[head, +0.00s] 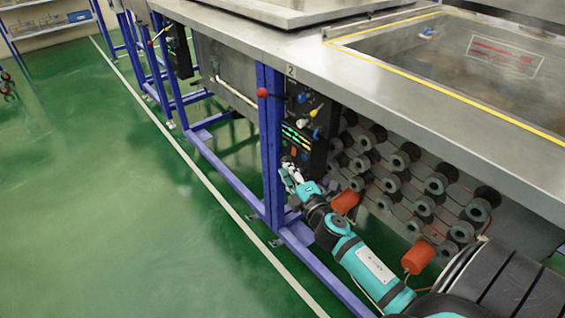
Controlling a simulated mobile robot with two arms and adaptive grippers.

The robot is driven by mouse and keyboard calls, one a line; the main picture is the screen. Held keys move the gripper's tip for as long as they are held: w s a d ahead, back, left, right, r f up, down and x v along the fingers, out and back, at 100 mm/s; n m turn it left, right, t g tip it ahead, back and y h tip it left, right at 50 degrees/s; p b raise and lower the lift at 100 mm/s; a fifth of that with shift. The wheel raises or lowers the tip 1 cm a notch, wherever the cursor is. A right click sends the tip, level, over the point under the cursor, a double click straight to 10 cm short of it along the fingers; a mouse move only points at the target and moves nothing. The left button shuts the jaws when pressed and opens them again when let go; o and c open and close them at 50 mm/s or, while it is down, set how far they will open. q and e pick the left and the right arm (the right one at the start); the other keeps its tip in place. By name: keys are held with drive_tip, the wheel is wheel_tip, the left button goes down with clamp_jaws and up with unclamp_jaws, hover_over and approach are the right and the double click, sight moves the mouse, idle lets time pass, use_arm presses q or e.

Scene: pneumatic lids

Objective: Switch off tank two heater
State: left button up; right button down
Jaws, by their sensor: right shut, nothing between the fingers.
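A black control panel (307,115) is fixed to the blue frame under the bench edge, below a small plate marked "2" (291,71). Its upper part carries small knobs or levers, with a blue one and a yellow one visible. Lower down are green lights (293,135) and a small red or orange mark. My right gripper (287,170) is shut and empty at the lower part of this panel, partly covering it. I cannot tell whether its fingertips touch the panel. My left gripper is out of view.
A red ball-ended lever (263,92) sticks out left of the panel. Blue frame legs (270,150) stand close to my right gripper. Round grey units and orange cylinders (345,202) lie under the tank (460,60).

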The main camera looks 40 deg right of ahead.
drive_tip(key=shift+s+a+r, duration=0.1)
drive_tip(key=shift+s+a, duration=0.15)
drive_tip(key=shift+s, duration=0.85)
drive_tip(key=shift+s+a+r, duration=0.1)
drive_tip(key=shift+s+a, duration=0.15)
drive_tip(key=shift+s, duration=0.8)
